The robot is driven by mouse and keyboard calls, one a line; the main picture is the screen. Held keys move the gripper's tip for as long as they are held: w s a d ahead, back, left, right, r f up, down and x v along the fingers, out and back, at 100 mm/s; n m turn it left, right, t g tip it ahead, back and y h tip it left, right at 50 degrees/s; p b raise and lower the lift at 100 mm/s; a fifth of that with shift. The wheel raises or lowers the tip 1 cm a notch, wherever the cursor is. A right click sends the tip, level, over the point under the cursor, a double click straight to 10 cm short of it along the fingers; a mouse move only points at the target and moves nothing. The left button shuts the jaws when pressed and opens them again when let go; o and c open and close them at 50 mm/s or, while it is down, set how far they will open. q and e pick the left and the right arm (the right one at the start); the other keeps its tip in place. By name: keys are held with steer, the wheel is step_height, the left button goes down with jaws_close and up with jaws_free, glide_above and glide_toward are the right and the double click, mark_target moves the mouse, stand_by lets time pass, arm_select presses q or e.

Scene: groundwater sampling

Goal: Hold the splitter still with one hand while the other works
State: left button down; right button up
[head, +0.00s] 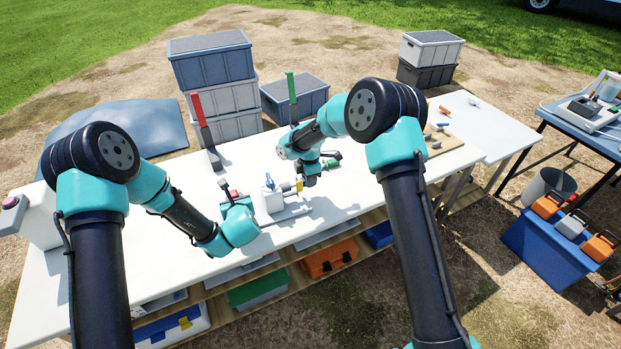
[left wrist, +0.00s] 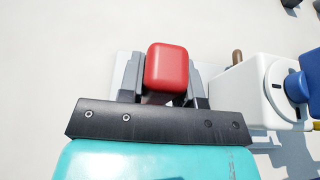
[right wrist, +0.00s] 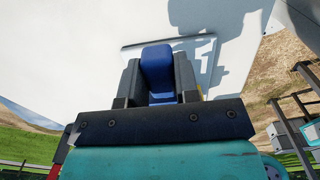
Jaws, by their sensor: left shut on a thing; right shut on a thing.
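The splitter (head: 273,202) is a white block with a blue knob on top, standing on a flat plate on the white table. Its white body also shows at the right of the left wrist view (left wrist: 247,90), with a round dial and blue knob. My left gripper (head: 234,200) is at its left side, shut on a red handle (left wrist: 167,67). My right gripper (head: 311,178) is at its right side by a yellow part (head: 299,185), shut on a blue handle (right wrist: 158,69). The fingers hide how each handle joins the splitter.
A red upright marker (head: 198,110) and a green one (head: 291,88) stand behind the splitter. The table front left is clear.

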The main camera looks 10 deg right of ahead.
steer(key=shift+s+a, duration=0.2)
steer(key=shift+a, duration=0.95)
steer(key=o, duration=0.9)
step_height(320, 180, up, 12)
steer(key=shift+r, duration=0.1)
stand_by(0.8)
arm_select(q)
steer(key=c, duration=0.7)
jaws_free()
